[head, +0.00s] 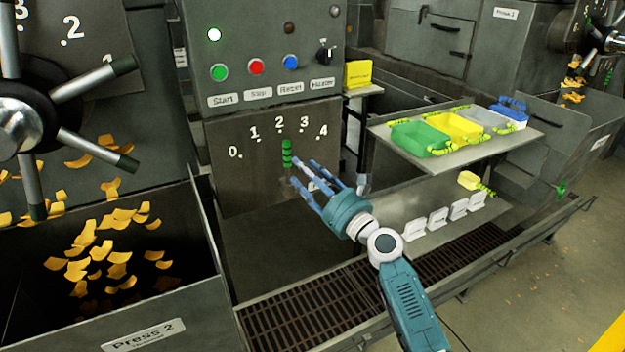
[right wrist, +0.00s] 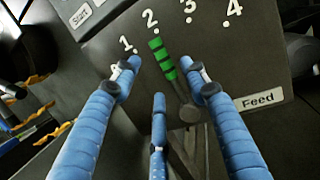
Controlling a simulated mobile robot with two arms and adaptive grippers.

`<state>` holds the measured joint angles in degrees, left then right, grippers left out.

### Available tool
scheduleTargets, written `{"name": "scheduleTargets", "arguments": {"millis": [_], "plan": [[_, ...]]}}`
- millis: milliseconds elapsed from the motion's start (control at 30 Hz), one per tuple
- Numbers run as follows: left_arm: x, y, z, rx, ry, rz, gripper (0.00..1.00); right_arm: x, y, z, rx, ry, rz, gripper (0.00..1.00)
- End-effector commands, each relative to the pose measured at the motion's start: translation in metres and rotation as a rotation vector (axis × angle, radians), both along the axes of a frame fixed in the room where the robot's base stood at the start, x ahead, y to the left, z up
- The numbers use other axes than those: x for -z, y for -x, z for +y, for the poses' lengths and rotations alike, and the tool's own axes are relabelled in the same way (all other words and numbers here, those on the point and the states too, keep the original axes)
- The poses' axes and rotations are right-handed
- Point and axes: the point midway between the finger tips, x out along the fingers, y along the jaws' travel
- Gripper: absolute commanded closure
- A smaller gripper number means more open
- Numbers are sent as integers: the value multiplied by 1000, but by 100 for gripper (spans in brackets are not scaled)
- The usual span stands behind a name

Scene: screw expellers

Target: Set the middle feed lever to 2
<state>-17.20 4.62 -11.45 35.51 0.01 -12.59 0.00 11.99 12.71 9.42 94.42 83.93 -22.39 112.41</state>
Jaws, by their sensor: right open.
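The middle feed lever (head: 287,152) has a green handle with dark bands, on a dark panel marked 0 to 4. In the right wrist view the lever (right wrist: 162,60) points up at the dot under the 2. My right gripper (head: 305,176) has blue fingers, open, just in front of the lever and slightly right of it in the head view. In the right wrist view my right gripper (right wrist: 159,76) has a finger on each side of the lever and a third below. I cannot tell whether any finger touches it. My left gripper is not in view.
A control box (head: 265,50) with coloured buttons and a lit white lamp is above the dial panel (head: 230,180). A shelf (head: 386,131) with coloured trays stands at right. A spoked handwheel (head: 30,115) and a bin (head: 185,300) of orange flakes are at left.

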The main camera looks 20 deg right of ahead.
Motion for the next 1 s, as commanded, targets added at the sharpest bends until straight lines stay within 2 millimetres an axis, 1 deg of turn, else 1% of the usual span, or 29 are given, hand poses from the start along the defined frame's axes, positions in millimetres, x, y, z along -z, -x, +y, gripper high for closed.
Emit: {"name": "scheduleTargets", "arguments": {"millis": [33,100,233,367,800,867,933,967,1000], "plan": [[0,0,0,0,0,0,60,2,9,-2,0,1,2,56],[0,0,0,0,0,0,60,4,18,-4,1,1,1,56],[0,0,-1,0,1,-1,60,5,28,-6,-1,-1,0,56],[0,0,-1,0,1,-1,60,6,31,-7,-1,-1,0,56],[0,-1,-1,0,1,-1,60,8,30,-7,1,4,3,56],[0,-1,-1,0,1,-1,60,17,30,-7,6,25,15,56],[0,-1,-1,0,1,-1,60,39,28,-6,20,82,43,56],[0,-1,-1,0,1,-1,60,53,27,-6,28,120,62,56],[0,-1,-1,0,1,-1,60,76,27,-5,39,182,91,56]]}}
